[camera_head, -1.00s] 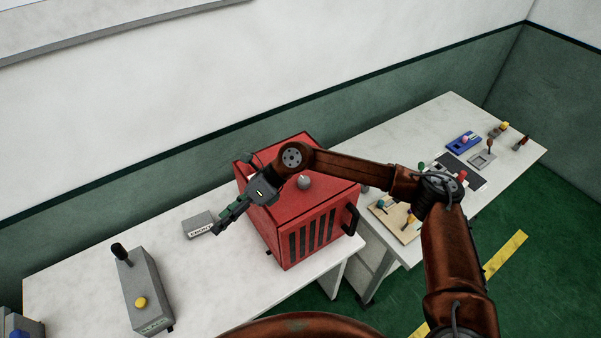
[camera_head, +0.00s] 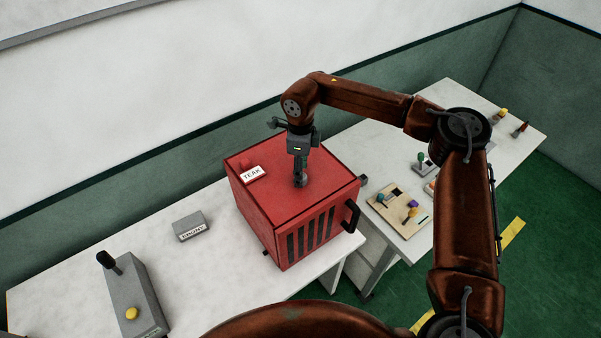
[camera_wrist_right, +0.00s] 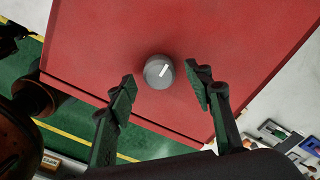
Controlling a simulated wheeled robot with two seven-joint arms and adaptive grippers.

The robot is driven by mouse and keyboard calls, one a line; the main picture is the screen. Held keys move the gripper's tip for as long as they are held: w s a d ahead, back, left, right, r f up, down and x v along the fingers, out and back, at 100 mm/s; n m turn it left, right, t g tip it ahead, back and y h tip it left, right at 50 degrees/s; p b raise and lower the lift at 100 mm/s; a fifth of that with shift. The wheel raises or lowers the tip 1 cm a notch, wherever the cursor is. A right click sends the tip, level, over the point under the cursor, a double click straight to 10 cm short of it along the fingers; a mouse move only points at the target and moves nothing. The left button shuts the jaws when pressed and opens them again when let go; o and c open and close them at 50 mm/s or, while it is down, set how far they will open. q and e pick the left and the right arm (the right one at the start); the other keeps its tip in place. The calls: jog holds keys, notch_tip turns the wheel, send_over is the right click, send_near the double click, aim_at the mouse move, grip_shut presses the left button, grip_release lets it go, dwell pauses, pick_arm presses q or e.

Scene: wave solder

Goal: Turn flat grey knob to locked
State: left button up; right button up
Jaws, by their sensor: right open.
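A round grey knob (camera_wrist_right: 157,72) with a white pointer line sits on top of the red box (camera_wrist_right: 95,40). In the right wrist view the pointer slants toward the upper right. In the head view the knob (camera_head: 300,183) is mostly hidden under my right gripper (camera_head: 299,172), which points down over the box top. In the right wrist view my right gripper (camera_wrist_right: 160,80) is open and empty, with one green finger on each side of the knob and a gap to both. I see no locked mark. My left gripper is not in view.
A "TEAK" label (camera_head: 252,174) stands on the box's top at the left. A black handle (camera_head: 351,216) sticks out at its right. A grey "EBONY" block (camera_head: 189,227) and a grey lever box (camera_head: 136,295) stand left. A wooden board with coloured pegs (camera_head: 393,218) lies right.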

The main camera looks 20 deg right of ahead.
jog(key=shift+f, duration=0.75)
jog(key=shift+c, duration=0.6)
jog(key=c, duration=1)
jog(key=shift+c, duration=0.2)
